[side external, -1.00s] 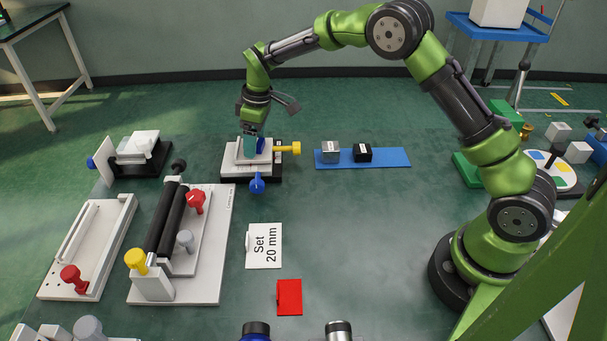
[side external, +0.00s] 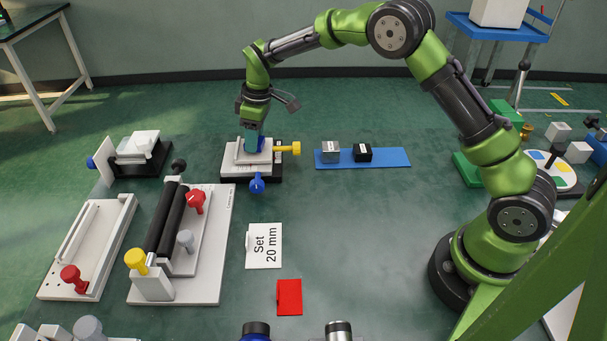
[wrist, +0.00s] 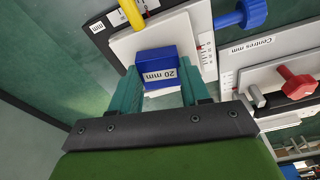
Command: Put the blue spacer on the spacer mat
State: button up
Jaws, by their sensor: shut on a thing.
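The blue spacer (wrist: 155,58), a block labelled "20 mm", is between the teal fingers of my gripper (wrist: 159,80) in the wrist view. My gripper (side external: 254,144) is shut on it. In the side view the spacer (side external: 262,144) is mostly hidden by the fingers, at the white fixture (side external: 233,168) with yellow and blue knobs. I cannot tell whether the spacer touches the fixture's plate. The blue mat (side external: 395,157), likely the spacer mat, lies right of the fixture. A silver block (side external: 330,152) and a black block (side external: 362,153) stand on its left and middle; its right end is bare.
The yellow knob (side external: 291,149) sticks out between the spacer and the mat. A roller fixture (side external: 210,280) stands front left. A card reading "Set 20 mm" (side external: 264,257) and a red plate (side external: 289,297) lie in front. Floor in front of the mat is clear.

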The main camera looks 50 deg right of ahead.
jog(key=shift+r, duration=0.5)
notch_tip(320, 180, up, 2)
jog(key=shift+s+r, duration=0.1)
jog(key=s+d+r, duration=0.1)
jog(key=s, duration=1.4)
jog(key=m+h, duration=0.1)
jog(key=m, duration=0.6)
send_over(383, 156)
jog(key=f, duration=0.5)
jog(key=shift+s+a+f, duration=0.1)
jog(key=shift+s, duration=0.25)
jog(key=shift+f, duration=2.2)
jog(key=shift+f, duration=0.15)
jog(key=o, duration=0.9)
jog(key=shift+c, duration=0.2)
